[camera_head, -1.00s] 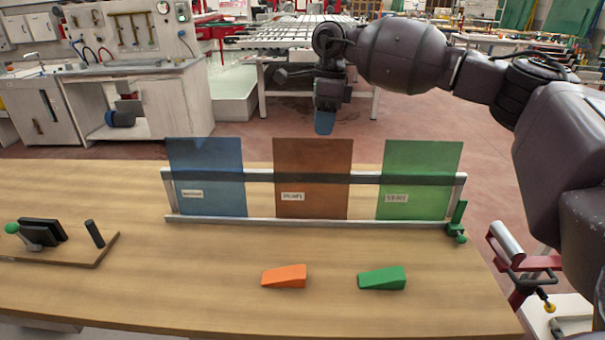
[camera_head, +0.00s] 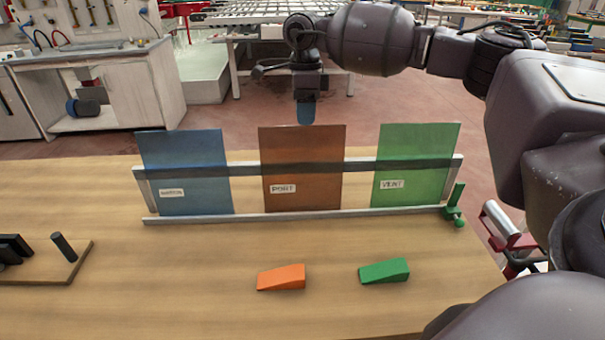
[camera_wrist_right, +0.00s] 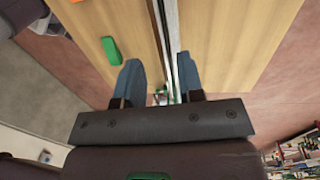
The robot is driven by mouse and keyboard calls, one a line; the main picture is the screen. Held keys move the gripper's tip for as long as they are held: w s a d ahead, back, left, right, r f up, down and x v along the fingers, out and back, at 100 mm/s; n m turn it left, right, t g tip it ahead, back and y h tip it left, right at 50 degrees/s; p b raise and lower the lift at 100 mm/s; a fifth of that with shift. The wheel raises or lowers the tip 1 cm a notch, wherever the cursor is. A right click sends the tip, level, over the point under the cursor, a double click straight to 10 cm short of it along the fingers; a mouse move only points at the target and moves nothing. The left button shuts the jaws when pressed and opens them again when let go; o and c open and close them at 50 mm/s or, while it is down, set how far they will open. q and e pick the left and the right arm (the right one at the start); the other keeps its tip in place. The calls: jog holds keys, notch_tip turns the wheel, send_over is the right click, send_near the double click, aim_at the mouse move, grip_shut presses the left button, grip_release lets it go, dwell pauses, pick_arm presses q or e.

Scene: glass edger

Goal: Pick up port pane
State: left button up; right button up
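The port pane (camera_head: 300,170) is the brown translucent sheet labelled PORT. It stands upright in the middle of a metal rack (camera_head: 180,217) on the table, between a blue pane (camera_head: 185,172) and a green pane labelled VENT (camera_head: 416,165). My right gripper (camera_head: 306,112) points down beyond the port pane's top edge in the head view, apart from it. In the right wrist view my right gripper (camera_wrist_right: 158,82) has its two fingers spread and holds nothing. The rack's rail, seen nearly end-on, runs between them in that view. My left gripper is out of view.
An orange wedge (camera_head: 281,278) and a green wedge (camera_head: 384,271) lie in front of the rack. A green clamp (camera_head: 454,212) sits at the rack's right end. A wooden board with a black peg (camera_head: 64,247) is at the left.

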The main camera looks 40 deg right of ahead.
aim_at(304, 140)
jog(key=f, duration=0.5)
jog(key=shift+s+a, duration=0.15)
jog(key=shift+a, duration=0.05)
grip_shut()
jog(key=shift+r, duration=0.15)
dwell(1.1)
